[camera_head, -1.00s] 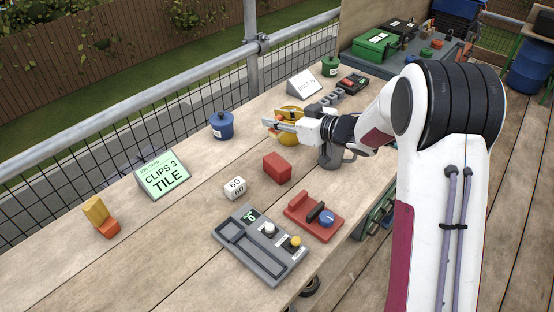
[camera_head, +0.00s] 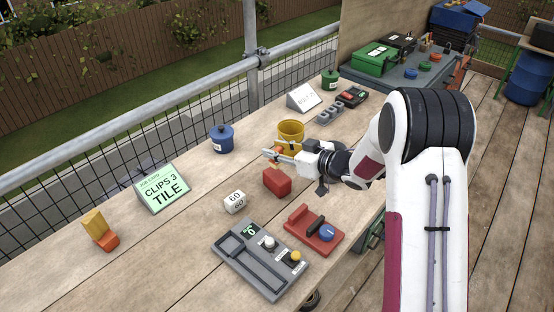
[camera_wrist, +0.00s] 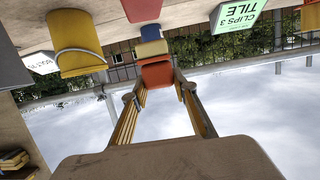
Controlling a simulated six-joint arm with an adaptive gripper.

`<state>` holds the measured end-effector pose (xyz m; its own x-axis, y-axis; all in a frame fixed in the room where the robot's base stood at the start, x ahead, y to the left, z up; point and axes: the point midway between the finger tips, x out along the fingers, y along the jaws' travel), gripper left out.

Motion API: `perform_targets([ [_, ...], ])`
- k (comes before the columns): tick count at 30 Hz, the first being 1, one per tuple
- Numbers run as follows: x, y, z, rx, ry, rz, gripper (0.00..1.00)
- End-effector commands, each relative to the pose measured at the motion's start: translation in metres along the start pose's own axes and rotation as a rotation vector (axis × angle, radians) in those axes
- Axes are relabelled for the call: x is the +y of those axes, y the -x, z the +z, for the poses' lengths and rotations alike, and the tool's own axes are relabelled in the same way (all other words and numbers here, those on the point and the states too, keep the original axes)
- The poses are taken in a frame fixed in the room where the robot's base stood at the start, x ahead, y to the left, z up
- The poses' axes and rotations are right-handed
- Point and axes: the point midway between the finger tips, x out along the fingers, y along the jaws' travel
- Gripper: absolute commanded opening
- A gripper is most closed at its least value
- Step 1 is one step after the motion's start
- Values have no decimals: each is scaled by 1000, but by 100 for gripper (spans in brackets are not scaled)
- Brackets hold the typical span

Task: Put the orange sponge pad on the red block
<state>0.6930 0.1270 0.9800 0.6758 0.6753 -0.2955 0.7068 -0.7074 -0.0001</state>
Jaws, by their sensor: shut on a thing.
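An orange pad (camera_wrist: 157,74) sits between the tips of my gripper (camera_wrist: 157,84) in the wrist view. My gripper is shut on it, in the air. In the head view my gripper (camera_head: 272,157) is above and a little behind the red block (camera_head: 277,184), and the fingers largely hide the pad. The red block lies on the bench, and its top looks bare. The red block (camera_wrist: 140,10) also shows at the top edge of the upside-down wrist view. I cannot tell the exact gap between pad and block.
A yellow bucket (camera_head: 290,130) stands just behind my gripper, and a blue pot (camera_head: 222,139) to its left. A white cube (camera_head: 235,202), a grey panel (camera_head: 225,246) and a red switch box (camera_head: 325,238) lie in front. A yellow block (camera_head: 94,222) leans at far left.

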Motion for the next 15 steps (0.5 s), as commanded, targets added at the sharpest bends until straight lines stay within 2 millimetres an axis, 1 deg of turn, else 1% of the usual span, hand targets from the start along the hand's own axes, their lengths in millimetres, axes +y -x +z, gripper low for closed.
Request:
perform_targets([
  [5,0,-2,7,0,0,0,7],
  [12,0,-9,29,-1,-2,0,7],
  [15,0,-10,34,0,0,0,7],
])
